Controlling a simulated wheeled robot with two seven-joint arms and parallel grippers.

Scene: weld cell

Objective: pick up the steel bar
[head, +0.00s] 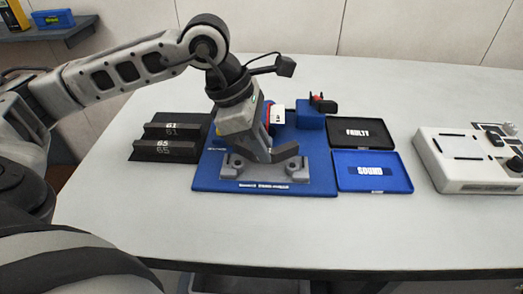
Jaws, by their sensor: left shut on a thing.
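My left gripper (268,153) points down over the grey fixture (240,172) on the blue base plate (215,180). It is shut on what appears to be the steel bar, low at the fixture. The bar is almost wholly hidden by the fingers and fixture, so I cannot tell whether it touches the fixture. My right gripper is not in view.
A black rack (150,153) marked 61 and 65 stands left of the plate. A black FAULTY tray (385,144) and a blue SOUND tray (402,183) lie to the right. A white device (455,172) stands at far right. The front table is clear.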

